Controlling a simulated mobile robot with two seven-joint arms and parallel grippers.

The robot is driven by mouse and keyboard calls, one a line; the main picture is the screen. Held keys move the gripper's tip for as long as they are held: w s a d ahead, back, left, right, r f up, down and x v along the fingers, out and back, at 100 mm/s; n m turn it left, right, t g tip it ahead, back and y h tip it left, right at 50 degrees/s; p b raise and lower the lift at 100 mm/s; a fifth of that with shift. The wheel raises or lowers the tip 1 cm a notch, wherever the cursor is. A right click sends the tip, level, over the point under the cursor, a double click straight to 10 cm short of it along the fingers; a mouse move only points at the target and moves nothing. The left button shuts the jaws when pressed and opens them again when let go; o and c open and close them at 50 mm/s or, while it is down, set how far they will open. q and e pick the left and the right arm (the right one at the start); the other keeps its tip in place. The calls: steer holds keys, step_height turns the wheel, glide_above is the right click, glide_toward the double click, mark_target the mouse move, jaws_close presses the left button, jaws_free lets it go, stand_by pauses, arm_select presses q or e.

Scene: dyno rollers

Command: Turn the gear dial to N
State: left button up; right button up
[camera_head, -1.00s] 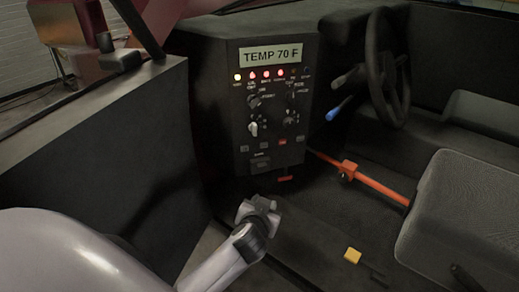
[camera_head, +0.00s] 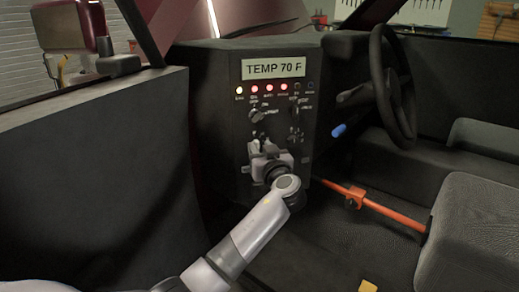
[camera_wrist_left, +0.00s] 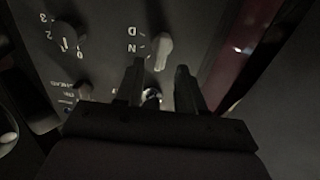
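The gear dial (camera_wrist_left: 162,48) is a pale, elongated knob on the dark panel, with the letters D and N beside it in the left wrist view. I cannot tell exactly which letter it points at. My left gripper (camera_wrist_left: 158,84) is open, its two dark fingers apart just short of the dial, with nothing held. A small shiny round part (camera_wrist_left: 151,97) shows between the fingers. In the head view my left gripper (camera_head: 264,150) is in front of the lower left of the control panel (camera_head: 232,130) and hides part of it. My right gripper is not in view.
A numbered dial (camera_wrist_left: 68,38) and another knob (camera_wrist_left: 82,90) are close by on the panel. The display (camera_head: 274,68) reads TEMP 70 F above a row of lights. An orange bar (camera_head: 375,204), steering wheel (camera_head: 393,80) and seat (camera_head: 480,230) are to the right.

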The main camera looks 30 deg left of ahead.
arm_select(q)
steer(key=shift+x, duration=0.85)
jaws_close()
